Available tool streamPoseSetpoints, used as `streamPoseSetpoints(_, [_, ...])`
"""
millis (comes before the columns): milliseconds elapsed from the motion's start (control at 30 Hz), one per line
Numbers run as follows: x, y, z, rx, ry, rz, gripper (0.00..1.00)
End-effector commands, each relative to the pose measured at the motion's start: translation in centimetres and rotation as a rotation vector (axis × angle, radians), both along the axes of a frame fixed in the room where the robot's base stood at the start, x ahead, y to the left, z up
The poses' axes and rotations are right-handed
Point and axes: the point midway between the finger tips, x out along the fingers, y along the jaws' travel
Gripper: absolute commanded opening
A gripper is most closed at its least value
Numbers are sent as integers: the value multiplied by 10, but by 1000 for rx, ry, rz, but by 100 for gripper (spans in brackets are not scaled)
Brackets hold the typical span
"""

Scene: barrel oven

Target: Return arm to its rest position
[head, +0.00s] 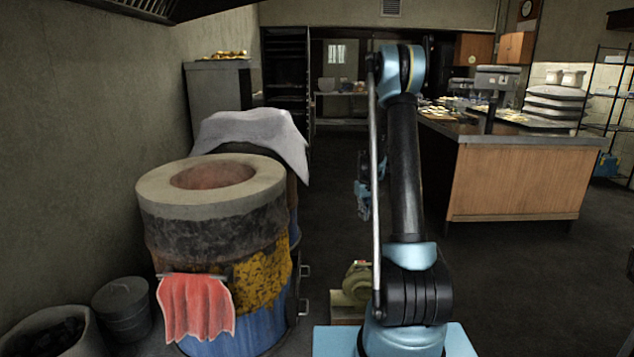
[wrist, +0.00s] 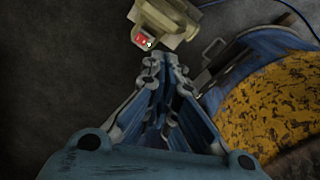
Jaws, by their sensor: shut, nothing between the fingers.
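My arm stands upright in the middle of the head view, to the right of the barrel oven. My gripper (head: 364,200) hangs down behind the arm, partly hidden by it. In the wrist view my gripper (wrist: 162,62) is shut and empty, its fingers together and pointing toward a beige device with a red switch (wrist: 157,30). I cannot tell the gap between the fingertips and that device. The barrel oven (head: 215,235) has a round opening on top and a red cloth (head: 196,306) hanging on its front. The oven's yellow and blue side (wrist: 270,105) shows at the right of the wrist view.
A second barrel under a grey cloth (head: 255,132) stands behind the oven. A lidded bin (head: 122,308) and a coal bucket (head: 45,332) stand at lower left. A wooden counter (head: 520,180) is at right. Dark floor (head: 520,275) is open before the counter.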

Motion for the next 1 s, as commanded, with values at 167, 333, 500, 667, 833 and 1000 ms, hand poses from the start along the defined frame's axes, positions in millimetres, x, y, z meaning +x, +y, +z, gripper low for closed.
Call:
streamPoseSetpoints(167, [-33,2,43,1,-11,-28,0])
streamPoseSetpoints(333, [-65,3,77,3,-22,-56,0])
streamPoseSetpoints(500, [-100,5,106,5,-32,-84,0])
streamPoseSetpoints(667, [-135,6,129,7,-43,-110,0])
streamPoseSetpoints(833, [-173,7,149,9,-53,-137,0])
streamPoseSetpoints(1000, [-212,8,164,12,-65,-163,0])
